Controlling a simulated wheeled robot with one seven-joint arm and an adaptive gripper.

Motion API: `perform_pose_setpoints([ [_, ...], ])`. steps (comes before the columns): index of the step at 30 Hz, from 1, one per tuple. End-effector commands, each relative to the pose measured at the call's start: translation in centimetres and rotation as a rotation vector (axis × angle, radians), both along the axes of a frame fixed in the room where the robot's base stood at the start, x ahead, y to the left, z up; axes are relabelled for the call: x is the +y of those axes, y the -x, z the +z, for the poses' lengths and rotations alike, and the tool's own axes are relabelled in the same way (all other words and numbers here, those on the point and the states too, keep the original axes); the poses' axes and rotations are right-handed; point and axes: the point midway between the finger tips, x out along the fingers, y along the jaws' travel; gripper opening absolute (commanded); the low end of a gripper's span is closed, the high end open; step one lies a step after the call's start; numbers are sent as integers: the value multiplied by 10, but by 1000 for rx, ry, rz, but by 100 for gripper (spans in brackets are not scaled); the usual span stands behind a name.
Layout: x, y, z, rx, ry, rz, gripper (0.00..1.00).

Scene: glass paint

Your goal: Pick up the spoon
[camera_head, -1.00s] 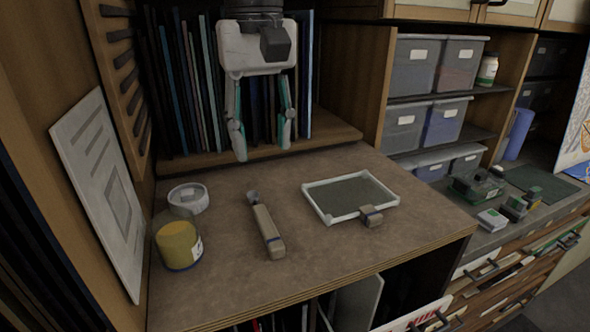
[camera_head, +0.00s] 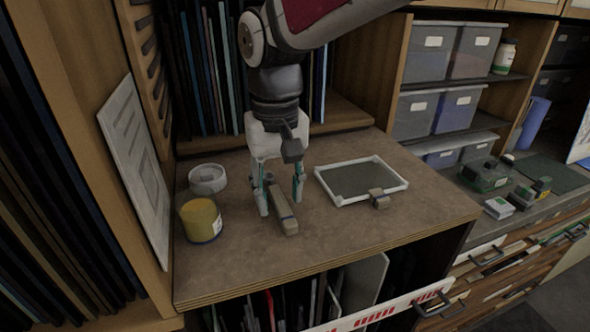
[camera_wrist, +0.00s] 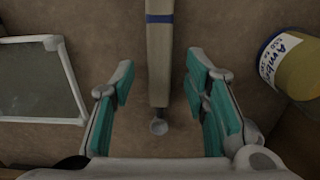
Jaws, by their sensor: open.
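The spoon (camera_head: 282,209) lies on the brown worktop, with a thick beige handle and a dark blue band. In the wrist view the handle (camera_wrist: 159,60) runs up from a small grey bowl (camera_wrist: 159,127). My gripper (camera_head: 281,206) is down over the worktop with its fingers on either side of the spoon. In the wrist view my gripper (camera_wrist: 160,88) is open, with a clear gap between each teal finger pad and the handle. The bowl end is hidden behind my gripper in the head view.
A yellow jar (camera_head: 201,220) and a white ring-shaped item (camera_head: 207,179) stand left of the spoon. A white-framed tray (camera_head: 343,199) with a small beige block (camera_head: 379,198) at its edge lies to the right. A white panel (camera_head: 136,170) leans at the left wall. The front worktop is clear.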

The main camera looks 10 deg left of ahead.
Motion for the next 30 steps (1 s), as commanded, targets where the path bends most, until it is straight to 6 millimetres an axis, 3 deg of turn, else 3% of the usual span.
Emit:
perform_pose_setpoints([
  [9,0,-1,-6,-2,-1,-1,39],
  [14,0,-1,-6,-1,0,-1,3],
  [15,0,-1,-6,-1,0,-1,0],
  [30,0,-1,1,-2,-1,-1,0],
])
